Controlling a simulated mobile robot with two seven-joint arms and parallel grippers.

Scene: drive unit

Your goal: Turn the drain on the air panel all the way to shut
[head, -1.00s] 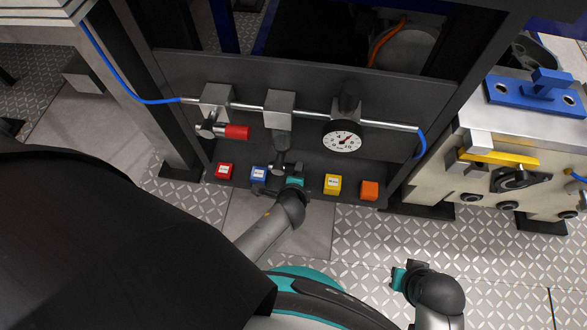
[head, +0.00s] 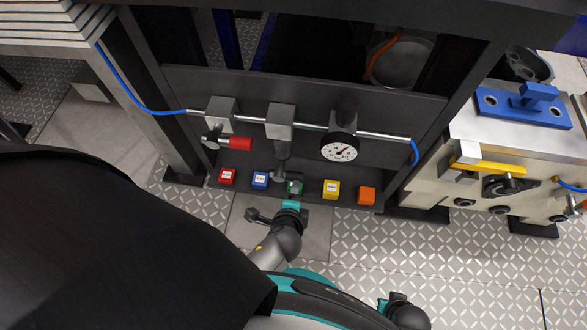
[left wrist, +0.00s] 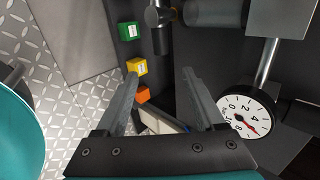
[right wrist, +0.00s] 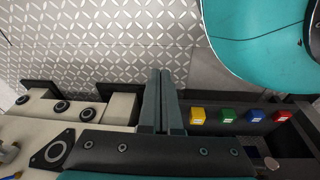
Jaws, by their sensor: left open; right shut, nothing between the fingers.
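On the dark air panel (head: 380,105), the filter's grey block (head: 280,122) carries a bowl pointing down. The drain (head: 277,176) is at the bowl's lower end. In the left wrist view the drain (left wrist: 159,17) is a dark round fitting with a short lever, beyond my fingertips near the top edge. My left gripper (head: 277,202) is open and empty, just below and in front of the drain, apart from it. Its fingers (left wrist: 160,76) stand wide apart. My right gripper (right wrist: 161,73) is shut and empty; in the head view it is low, at the bottom edge.
A red-handled valve (head: 238,143) and a pressure gauge (head: 340,148) sit on the same pipe. Red (head: 227,175), blue (head: 260,179), green (head: 294,187), yellow (head: 331,189) and orange (head: 367,196) blocks line the ledge. A metal fixture (head: 480,185) stands at right.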

